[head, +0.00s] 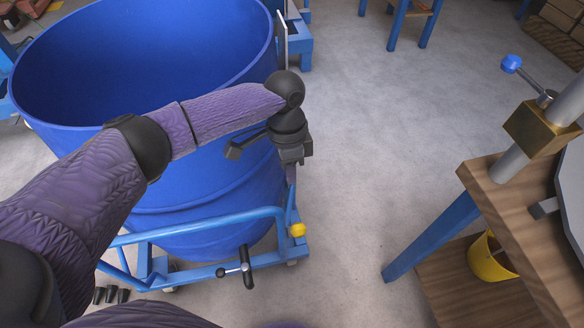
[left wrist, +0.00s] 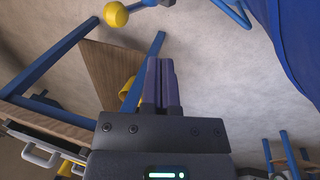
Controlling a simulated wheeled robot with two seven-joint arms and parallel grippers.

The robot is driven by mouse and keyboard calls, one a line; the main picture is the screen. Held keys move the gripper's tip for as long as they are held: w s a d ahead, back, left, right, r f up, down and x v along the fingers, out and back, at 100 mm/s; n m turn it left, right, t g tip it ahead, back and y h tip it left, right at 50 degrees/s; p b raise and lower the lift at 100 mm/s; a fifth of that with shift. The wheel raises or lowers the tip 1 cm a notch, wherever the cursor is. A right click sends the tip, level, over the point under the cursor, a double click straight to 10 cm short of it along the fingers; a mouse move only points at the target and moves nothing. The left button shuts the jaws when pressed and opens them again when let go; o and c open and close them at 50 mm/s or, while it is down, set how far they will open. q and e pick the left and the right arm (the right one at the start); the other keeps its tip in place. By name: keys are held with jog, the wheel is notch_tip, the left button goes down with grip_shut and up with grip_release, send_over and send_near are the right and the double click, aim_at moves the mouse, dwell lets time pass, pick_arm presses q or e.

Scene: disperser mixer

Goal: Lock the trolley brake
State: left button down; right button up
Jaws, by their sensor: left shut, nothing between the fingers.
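A blue trolley (head: 200,222) carries a big blue drum (head: 205,165). A yellow knob (head: 298,230) sits at the right end of the trolley's front, and it also shows at the top of the left wrist view (left wrist: 115,14). A black T-shaped handle (head: 246,268) sticks out from the trolley's lower front bar. I cannot tell which of these is the brake. My left gripper (head: 291,182) hangs pointing down beside the drum's right side, above the yellow knob and apart from it. Its fingers (left wrist: 161,64) are together and empty. My right gripper is not in view.
A wooden bench (head: 520,225) with blue legs stands at the right, with a yellow bucket (head: 490,258) on its lower shelf. A blue-knobbed lever (head: 511,63) rises above it. The floor (head: 360,150) between trolley and bench is clear.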

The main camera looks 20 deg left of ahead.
aim_at(295, 231)
pick_arm(q)
jog(key=s+d+f, duration=0.1)
jog(key=f, duration=0.1)
jog(key=s+f+b, duration=0.1)
jog(key=f, duration=0.1)
jog(key=s+d+f+b, duration=0.1)
jog(key=s+f, duration=0.1)
jog(key=shift+d+f, duration=0.15)
jog(key=shift+d, duration=0.2)
